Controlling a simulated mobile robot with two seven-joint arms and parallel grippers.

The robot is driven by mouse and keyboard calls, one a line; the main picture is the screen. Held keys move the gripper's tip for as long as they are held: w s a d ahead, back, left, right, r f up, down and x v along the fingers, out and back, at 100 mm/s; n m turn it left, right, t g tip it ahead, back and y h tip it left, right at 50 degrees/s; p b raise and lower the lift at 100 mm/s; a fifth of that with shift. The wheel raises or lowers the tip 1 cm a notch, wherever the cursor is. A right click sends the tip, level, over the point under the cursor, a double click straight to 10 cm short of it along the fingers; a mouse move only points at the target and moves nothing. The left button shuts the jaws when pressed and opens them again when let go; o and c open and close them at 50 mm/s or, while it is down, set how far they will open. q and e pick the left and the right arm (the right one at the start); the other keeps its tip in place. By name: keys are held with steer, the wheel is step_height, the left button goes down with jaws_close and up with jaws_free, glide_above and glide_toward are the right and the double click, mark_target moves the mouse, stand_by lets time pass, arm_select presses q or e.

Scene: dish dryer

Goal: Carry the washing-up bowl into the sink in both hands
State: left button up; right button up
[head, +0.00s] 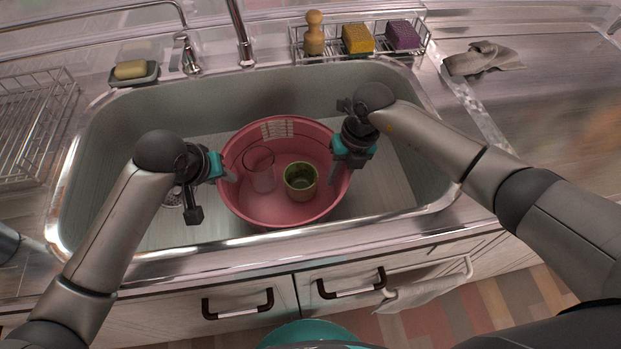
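The pink washing-up bowl (290,212) is inside the steel sink basin (400,185), near the middle. It looks level; I cannot tell whether it touches the sink floor. A clear glass (260,172) and a green cup (300,181) stand in it. My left gripper (228,174) is at the bowl's left rim, and my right gripper (336,172) is at its right rim. One finger of each shows just inside the rim; the other fingers are hidden, so their grip is unclear.
A wire caddy (425,47) with a brush (314,34), a yellow sponge (357,39) and a purple sponge (403,35) stands behind the sink. A soap dish (147,76) and the tap (240,35) are also there. A dish rack (35,125) is left; a cloth (484,59) lies right.

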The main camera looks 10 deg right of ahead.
arm_select(q)
steer(key=shift+o, duration=1.3)
arm_select(e)
steer(key=shift+o, duration=1.3)
arm_select(q)
steer(key=v, duration=1.2)
arm_select(e)
step_height(320, 180, up, 12)
steer(key=d, duration=0.2)
steer(key=shift+d, duration=0.2)
